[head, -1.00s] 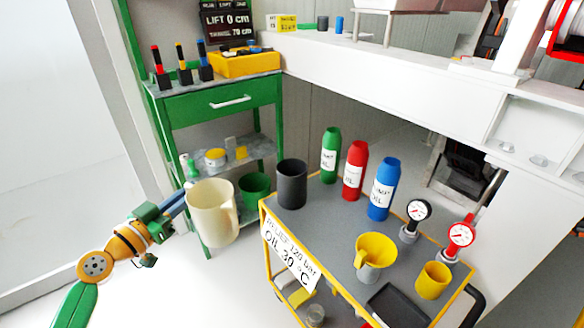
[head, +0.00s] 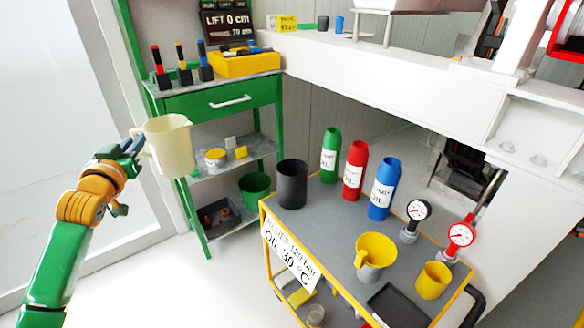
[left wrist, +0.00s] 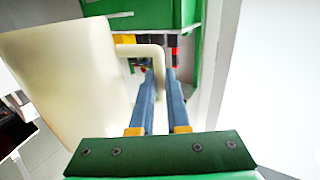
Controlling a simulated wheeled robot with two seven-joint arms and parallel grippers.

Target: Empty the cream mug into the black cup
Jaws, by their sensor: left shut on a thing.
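The cream mug (head: 170,147) is in the air at the left of the head view, slightly tilted, in front of the green shelf unit. My left gripper (head: 134,144) is shut on its handle; the left wrist view shows the gripper (left wrist: 160,85) with the handle between its two blue-grey fingers and the mug (left wrist: 65,90) to the left. The black cup (head: 292,185) stands upright at the far left corner of the grey trolley top, to the right of the mug and lower, apart from it. What is inside the mug and cup is hidden. My right gripper is not in view.
On the trolley (head: 325,225) stand green (head: 330,155), red (head: 354,170) and blue (head: 382,188) bottles, two gauges, a yellow funnel-like jug (head: 375,256) and a yellow cup (head: 433,281). The green shelf unit (head: 222,102) stands behind. A white beam (head: 400,80) runs above the trolley's back.

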